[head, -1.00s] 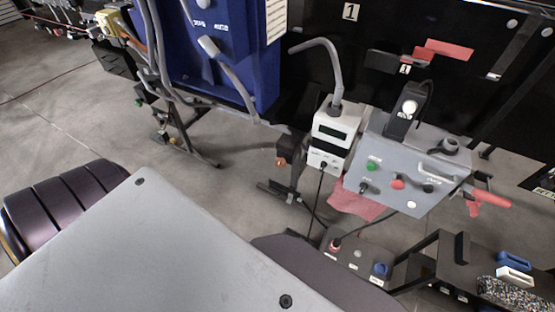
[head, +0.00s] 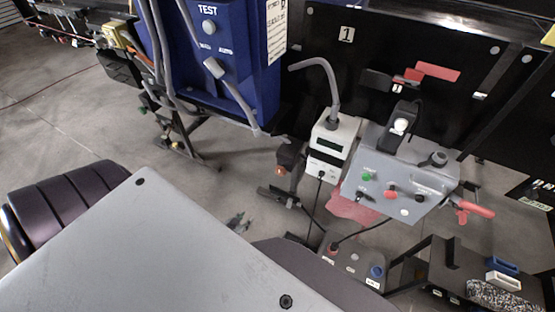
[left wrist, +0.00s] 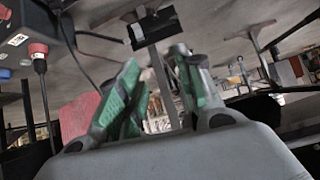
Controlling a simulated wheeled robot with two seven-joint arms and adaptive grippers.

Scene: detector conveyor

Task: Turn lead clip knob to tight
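The lead clip knob cannot be told apart with certainty, because the small labels are unreadable. Candidates are the black knobs on the grey control box (head: 404,172), such as the lower-left knob (head: 362,196). A low grey box (head: 345,262) below has a red plug (head: 332,250) and a blue round part (head: 376,271). My right gripper is not in view.
A white meter (head: 328,150) with a grey bent tube stands left of the control box. A red-handled clamp (head: 474,209) sits at its right. A blue test panel (head: 225,60) with hanging hoses is at upper left. Bare floor lies between it and my body.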

